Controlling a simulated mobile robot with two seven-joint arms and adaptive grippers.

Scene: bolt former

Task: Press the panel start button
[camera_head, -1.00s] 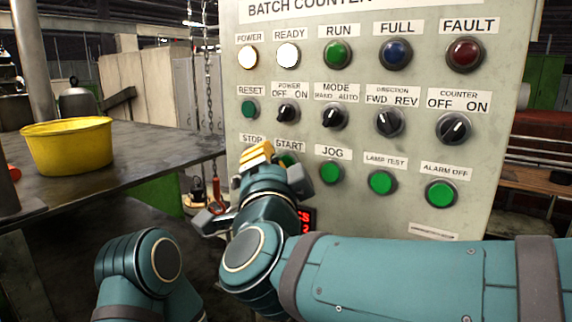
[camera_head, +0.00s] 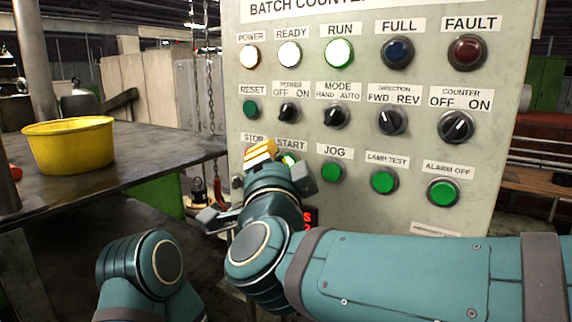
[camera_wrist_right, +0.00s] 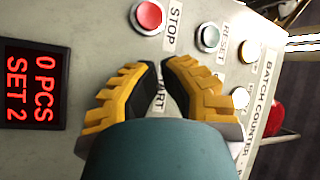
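The control panel (camera_head: 400,150) stands in front of me. The green START button (camera_head: 288,158) sits under its START label, mostly covered by my right gripper (camera_head: 262,152). The gripper's yellow fingertips are at the button's left edge in the head view; whether they touch it I cannot tell. In the wrist view the right gripper (camera_wrist_right: 161,62) has its two yellow-and-black fingers nearly together, with nothing seen between them. They cover the START button and part of its label there. The RUN lamp (camera_head: 339,51) is lit. My left gripper is out of view.
The red STOP button (camera_wrist_right: 149,15) and green RESET button (camera_wrist_right: 208,37) are close to the fingers. The JOG button (camera_head: 332,171) is right of the gripper. A red display (camera_wrist_right: 31,85) reads 0 PCS, SET 2. A yellow bucket (camera_head: 68,146) stands on the table at left.

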